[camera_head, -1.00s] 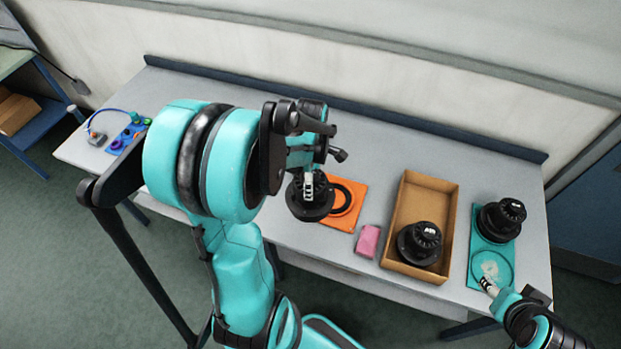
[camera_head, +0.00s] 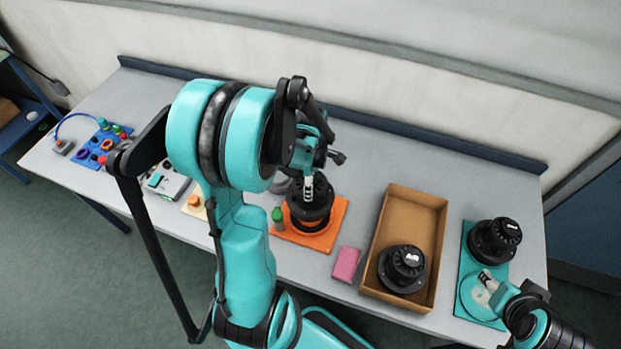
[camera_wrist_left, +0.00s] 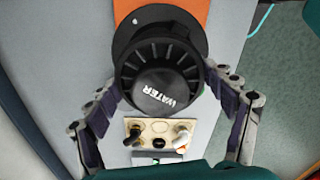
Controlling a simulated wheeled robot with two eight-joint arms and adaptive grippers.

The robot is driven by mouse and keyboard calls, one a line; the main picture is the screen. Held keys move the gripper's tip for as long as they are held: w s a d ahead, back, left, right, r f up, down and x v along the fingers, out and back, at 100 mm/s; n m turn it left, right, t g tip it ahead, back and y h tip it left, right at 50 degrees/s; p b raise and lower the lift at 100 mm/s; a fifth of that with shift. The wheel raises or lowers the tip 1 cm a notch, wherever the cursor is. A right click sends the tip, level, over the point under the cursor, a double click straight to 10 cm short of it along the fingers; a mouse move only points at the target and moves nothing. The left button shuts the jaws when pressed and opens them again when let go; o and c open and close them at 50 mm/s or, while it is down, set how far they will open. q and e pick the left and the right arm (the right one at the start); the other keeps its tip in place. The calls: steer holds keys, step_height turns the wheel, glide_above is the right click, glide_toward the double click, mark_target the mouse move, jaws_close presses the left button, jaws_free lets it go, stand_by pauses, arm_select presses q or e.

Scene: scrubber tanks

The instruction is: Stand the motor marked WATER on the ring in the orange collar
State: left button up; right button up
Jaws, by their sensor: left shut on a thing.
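The black motor (camera_head: 310,196) is in my left gripper (camera_head: 308,186). In the left wrist view the motor (camera_wrist_left: 160,70) shows the white word WATER on its cap, with a finger of the gripper (camera_wrist_left: 162,88) on each side. In the head view it stands upright over the orange collar (camera_head: 309,224) on the orange mat (camera_head: 333,222). The motor hides the ring, and I cannot tell whether it touches it. My right gripper (camera_head: 487,280) is over the teal mat at the right, by a pale round disc; its jaw opening is unclear.
A small green-capped bottle (camera_head: 277,217) stands close left of the motor. A pink block (camera_head: 346,263) lies right of the orange mat. A cardboard box (camera_head: 409,205) holds another black motor (camera_head: 402,267). A third motor (camera_head: 494,240) stands on the teal mat (camera_head: 466,240).

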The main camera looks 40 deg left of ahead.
arm_select(q)
steer(key=shift+f+b, duration=1.25)
steer(key=shift+f, duration=0.65)
steer(key=shift+f+b, duration=0.5)
steer(key=shift+b, duration=0.05)
steer(key=shift+f+b, duration=0.35)
steer(key=shift+b, duration=0.15)
steer(key=shift+f+b, duration=1.05)
steer(key=shift+b, duration=0.15)
stand_by(0.7)
steer(key=o, duration=1.8)
steer(key=shift+r, duration=0.15)
